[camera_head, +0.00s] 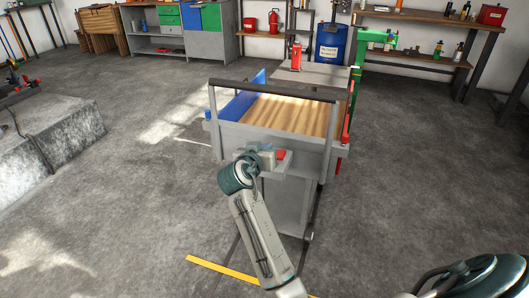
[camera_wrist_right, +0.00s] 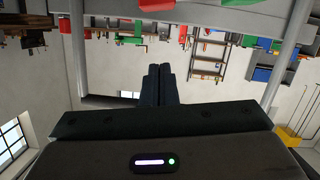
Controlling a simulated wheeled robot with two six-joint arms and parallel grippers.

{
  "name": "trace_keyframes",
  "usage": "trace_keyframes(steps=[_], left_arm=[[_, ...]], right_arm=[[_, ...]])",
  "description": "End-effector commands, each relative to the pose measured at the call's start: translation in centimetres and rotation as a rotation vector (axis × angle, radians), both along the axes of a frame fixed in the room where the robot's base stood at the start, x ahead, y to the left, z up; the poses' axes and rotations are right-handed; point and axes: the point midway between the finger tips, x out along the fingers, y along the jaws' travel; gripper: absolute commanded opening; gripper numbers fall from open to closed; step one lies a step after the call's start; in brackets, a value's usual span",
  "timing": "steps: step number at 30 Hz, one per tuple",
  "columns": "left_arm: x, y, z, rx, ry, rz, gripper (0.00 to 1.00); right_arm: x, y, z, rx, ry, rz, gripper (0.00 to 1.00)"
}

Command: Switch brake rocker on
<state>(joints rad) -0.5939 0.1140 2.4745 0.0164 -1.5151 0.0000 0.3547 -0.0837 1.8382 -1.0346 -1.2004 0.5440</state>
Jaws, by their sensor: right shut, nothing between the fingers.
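A grey cart (camera_head: 228,131) with a dark push handle stands in the middle of the head view. A small grey bracket on its near side carries a red part (camera_head: 281,155), which may be the brake rocker; its setting is too small to tell. My right gripper (camera_head: 267,156) is right at this bracket, just left of the red part, and partly hidden by my own wrist. In the wrist view, the right fingers (camera_wrist_right: 159,72) are shut with nothing between them. A red piece (camera_wrist_right: 160,5) shows at the top edge there, apart from the fingertips. My left gripper is not in view.
The cart has a wooden top (camera_head: 295,115), a blue panel (camera_head: 243,95) and upright handle posts on both sides of my gripper. A stone block (camera_head: 50,140) lies far left. Shelves and a blue barrel (camera_head: 330,43) stand at the back. The floor around the cart is clear.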

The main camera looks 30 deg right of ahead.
Motion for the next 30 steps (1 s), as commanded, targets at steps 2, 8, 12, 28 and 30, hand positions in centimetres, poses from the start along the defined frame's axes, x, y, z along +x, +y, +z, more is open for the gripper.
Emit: trace_keyframes(steps=[2, 8, 12, 28, 30], left_arm=[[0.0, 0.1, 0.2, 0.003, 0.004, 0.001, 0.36], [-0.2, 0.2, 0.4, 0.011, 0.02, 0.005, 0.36], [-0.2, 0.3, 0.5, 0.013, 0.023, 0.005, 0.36], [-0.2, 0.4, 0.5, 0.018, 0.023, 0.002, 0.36], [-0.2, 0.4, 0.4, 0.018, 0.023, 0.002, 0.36]], right_arm=[[1.0, -1.6, -0.3, -0.006, 0.003, -0.002, 0.0], [3.6, -4.8, -1.3, -0.005, 0.002, -0.002, 0.0], [3.4, -5.2, -3.6, 0.0, 0.005, 0.0, 0.0], [3.2, -5.3, -5.4, 0.0, 0.0, 0.001, 0.0], [3.1, -5.3, -5.5, 0.001, -0.001, 0.001, 0.0]])
